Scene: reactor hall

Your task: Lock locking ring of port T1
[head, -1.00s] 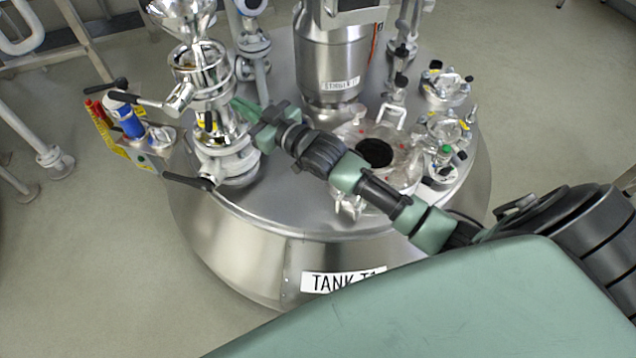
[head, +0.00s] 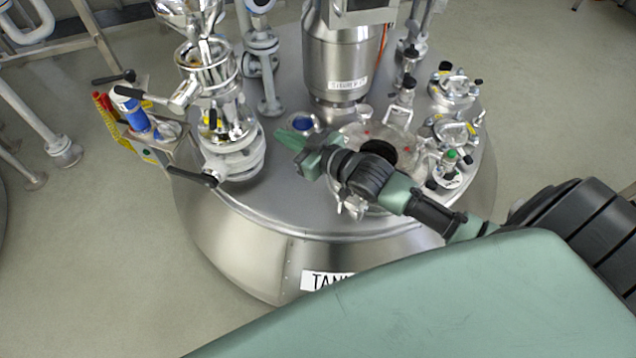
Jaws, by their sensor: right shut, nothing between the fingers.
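The tank T1 (head: 262,200) is a round steel vessel, its label partly hidden by my own body. The port column stands at the left of its lid, with a clamp-like ring (head: 235,163) at its foot and a black handle (head: 192,176) pointing left. Higher up, another black handle (head: 140,96) points left from the column. I cannot tell from the picture which of these is the locking ring. My right gripper (head: 288,142) is shut and empty, just right of the column's foot, apart from it and above the lid. My left gripper is not in view.
A steel stirrer housing (head: 336,62) stands behind my right gripper. Small fittings (head: 447,163) crowd the lid's right side. A bracket with a blue cylinder (head: 132,115) is left of the column.

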